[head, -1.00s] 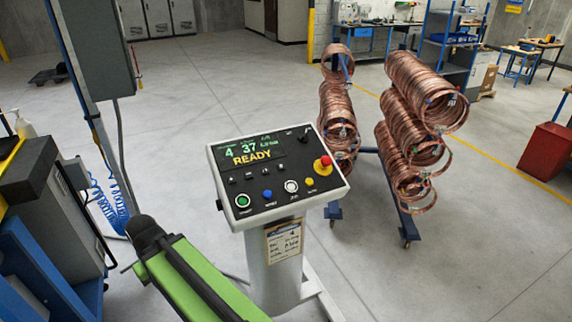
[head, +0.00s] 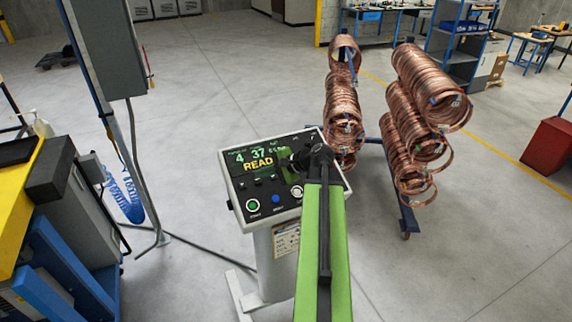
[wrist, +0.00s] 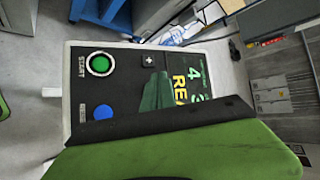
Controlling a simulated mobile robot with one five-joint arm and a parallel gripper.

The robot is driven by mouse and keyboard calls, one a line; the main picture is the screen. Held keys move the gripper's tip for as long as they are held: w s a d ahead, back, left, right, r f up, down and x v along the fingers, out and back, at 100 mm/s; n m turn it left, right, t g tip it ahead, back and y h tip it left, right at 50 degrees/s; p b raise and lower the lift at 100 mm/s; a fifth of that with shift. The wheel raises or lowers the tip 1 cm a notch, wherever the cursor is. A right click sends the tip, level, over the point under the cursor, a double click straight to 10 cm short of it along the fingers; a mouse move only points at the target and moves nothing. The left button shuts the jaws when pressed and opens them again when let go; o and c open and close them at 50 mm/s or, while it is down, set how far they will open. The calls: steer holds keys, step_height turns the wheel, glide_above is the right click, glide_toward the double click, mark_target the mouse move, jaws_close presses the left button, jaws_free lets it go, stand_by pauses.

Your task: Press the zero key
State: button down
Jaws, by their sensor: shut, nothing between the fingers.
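The control panel (head: 262,176) stands on a pale post, with a dark face and a lit display (head: 258,157). Its lower row shows a green start button (head: 253,204), a blue button (head: 276,199) and a white button (head: 296,191). Their small labels are too blurred in the head view to tell which is zero. My arm hides the panel's right side. In the wrist view, the start button (wrist: 99,64) and blue button (wrist: 103,112) show, and my green gripper covers the lower part.
Copper coils (head: 343,105) hang on a rack behind the panel, with more coils (head: 430,90) to the right. A yellow-topped bench (head: 22,200) stands at left. A grey cabinet (head: 110,45) on a post is at upper left.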

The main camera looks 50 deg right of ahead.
steer(key=s+d+r+m+t+h+p, duration=0.1)
steer(key=s+d+r, duration=0.1)
steer(key=d, duration=0.3)
steer(key=s+d+r+m+t+h, duration=0.1)
steer(key=s+d+r+m, duration=0.1)
steer(key=s+d+r, duration=0.1)
steer(key=shift+s+d+r+m+p, duration=0.35)
steer(key=shift+s+d, duration=0.4)
steer(key=shift+d, duration=0.45)
steer(key=shift+f, duration=0.15)
steer(key=w+f+b, duration=0.1)
steer(key=f+b, duration=0.1)
steer(key=w+f+b, duration=0.1)
steer(key=f+b, duration=0.2)
steer(key=w+d+f+b, duration=0.1)
steer(key=f+b, duration=0.1)
steer(key=shift+f+b, duration=0.2)
steer(key=shift+b, duration=0.1)
steer(key=shift+w+d+f, duration=0.1)
steer(key=shift+w+f, duration=0.1)
steer(key=shift+f, duration=0.1)
steer(key=shift+f+b, duration=0.1)
steer(key=shift+b, duration=0.25)
steer(key=shift+d+f, duration=0.1)
steer(key=shift+f, duration=0.15)
